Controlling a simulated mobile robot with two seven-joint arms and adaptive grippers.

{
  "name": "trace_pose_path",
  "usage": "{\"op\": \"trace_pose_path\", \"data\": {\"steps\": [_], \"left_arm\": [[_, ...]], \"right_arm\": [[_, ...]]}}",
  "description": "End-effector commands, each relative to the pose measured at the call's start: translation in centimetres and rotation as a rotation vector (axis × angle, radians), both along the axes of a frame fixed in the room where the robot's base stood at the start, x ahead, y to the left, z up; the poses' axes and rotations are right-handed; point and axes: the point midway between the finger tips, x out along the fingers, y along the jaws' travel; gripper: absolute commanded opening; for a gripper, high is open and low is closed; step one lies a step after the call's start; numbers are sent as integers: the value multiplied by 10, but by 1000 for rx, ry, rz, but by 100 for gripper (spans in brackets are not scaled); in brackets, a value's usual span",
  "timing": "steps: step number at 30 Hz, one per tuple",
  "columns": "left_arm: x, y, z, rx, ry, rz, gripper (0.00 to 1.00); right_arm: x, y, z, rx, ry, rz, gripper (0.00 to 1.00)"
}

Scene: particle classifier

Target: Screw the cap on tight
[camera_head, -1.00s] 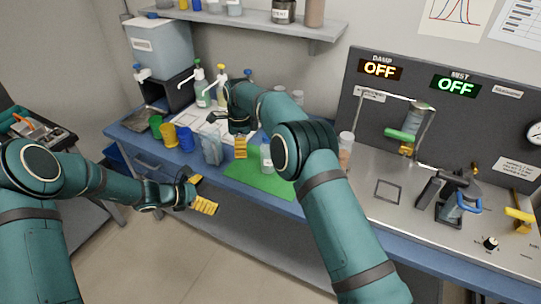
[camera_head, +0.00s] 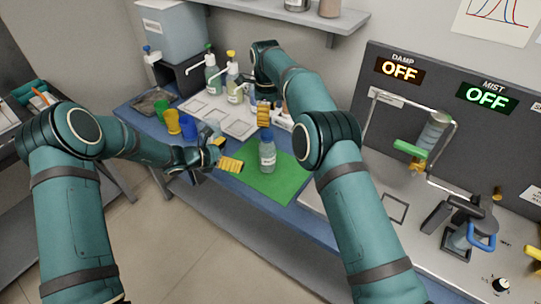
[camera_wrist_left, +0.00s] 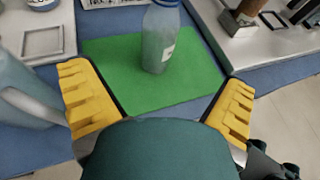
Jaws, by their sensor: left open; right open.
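A translucent bottle (camera_head: 267,157) with a blue cap (camera_head: 266,134) stands upright on the green mat (camera_head: 286,183). How tightly the cap sits cannot be told. The bottle also shows at the top of the left wrist view (camera_wrist_left: 158,45), with its cap cut by the edge. My left gripper (camera_head: 225,154) is open at the mat's left side, pointing at the bottle. In the left wrist view its yellow fingers (camera_wrist_left: 160,102) are wide apart with nothing between them, short of the bottle. My right gripper (camera_head: 263,115) is open and points down, just behind the cap in the picture.
Blue, yellow and green cups (camera_head: 172,121) stand left of the mat. Pump bottles (camera_head: 211,73) and white trays (camera_head: 236,122) are behind. A clear container (camera_wrist_left: 25,90) is close to my left finger in the wrist view. The control panel (camera_head: 460,130) stands right.

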Motion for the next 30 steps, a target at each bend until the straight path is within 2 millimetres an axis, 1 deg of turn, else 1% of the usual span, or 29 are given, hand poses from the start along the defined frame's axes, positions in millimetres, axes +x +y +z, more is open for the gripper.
{"op": "trace_pose_path", "data": {"steps": [7, 11, 24, 30], "left_arm": [[1, -2, -1, 0, 0, -1, 100], [5, -10, -5, 0, 1, -2, 100], [41, -70, -34, 1, 0, -4, 100], [56, -94, -46, 2, -1, -3, 100]], "right_arm": [[0, 0, 0, 0, 0, 0, 68], [0, 0, 0, 0, 0, 0, 68], [0, 0, 0, 1, 0, 0, 68], [0, 0, 0, 1, 0, 0, 68]]}}
